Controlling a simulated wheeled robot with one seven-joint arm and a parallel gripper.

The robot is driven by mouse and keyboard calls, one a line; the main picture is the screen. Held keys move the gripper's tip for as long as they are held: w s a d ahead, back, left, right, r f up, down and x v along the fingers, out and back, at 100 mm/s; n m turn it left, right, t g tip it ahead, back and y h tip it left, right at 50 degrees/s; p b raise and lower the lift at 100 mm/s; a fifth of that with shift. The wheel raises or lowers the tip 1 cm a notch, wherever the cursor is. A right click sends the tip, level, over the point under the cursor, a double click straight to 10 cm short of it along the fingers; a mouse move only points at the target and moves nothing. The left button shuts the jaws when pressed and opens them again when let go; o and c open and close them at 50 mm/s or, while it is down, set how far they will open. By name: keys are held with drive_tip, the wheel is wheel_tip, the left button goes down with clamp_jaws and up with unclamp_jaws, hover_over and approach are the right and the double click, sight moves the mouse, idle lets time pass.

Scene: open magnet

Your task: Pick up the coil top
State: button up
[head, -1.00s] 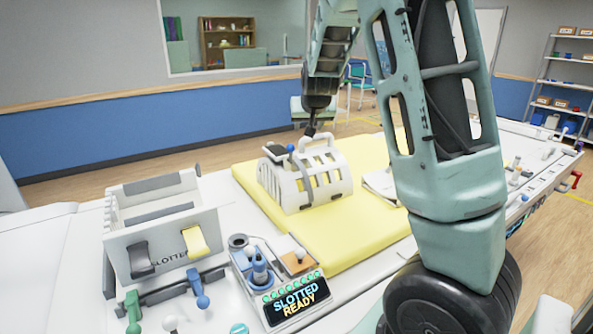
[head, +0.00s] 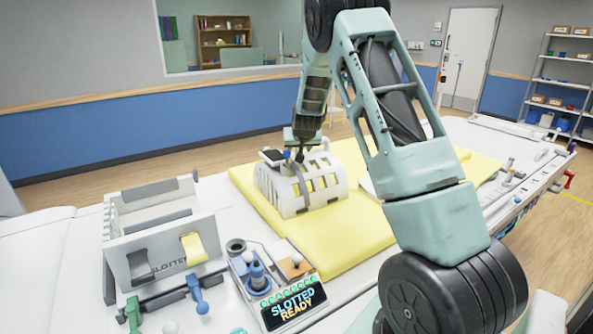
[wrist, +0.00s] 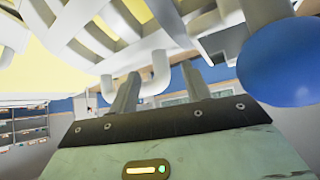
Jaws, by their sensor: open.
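The coil top (head: 322,190) is a white, slotted, arched shell. It sits on the yellow mat in the middle of the head view. My gripper (head: 299,157) is over its upper left end, close to a blue ball knob (head: 287,153). In the wrist view my gripper (wrist: 158,88) is open, its two fingers apart. A white curved handle (wrist: 160,65) of the coil top shows between the fingers; whether they touch it, I cannot tell. The blue knob (wrist: 285,65) shows large at the right there. My gripper hides part of the handle in the head view.
The yellow mat (head: 370,225) lies on a white bed. A white slotted rack (head: 165,235) stands at the left front. A panel with a "SLOTTED READY" display (head: 292,304) and blue levers (head: 198,290) is in front. Small fittings lie along the right edge.

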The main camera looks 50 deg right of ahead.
drive_tip(key=shift+w+d+f, duration=0.25)
drive_tip(key=shift+w+f, duration=0.05)
drive_tip(key=shift+f, duration=0.15)
clamp_jaws()
idle(1.1)
drive_tip(key=shift+r, duration=0.15)
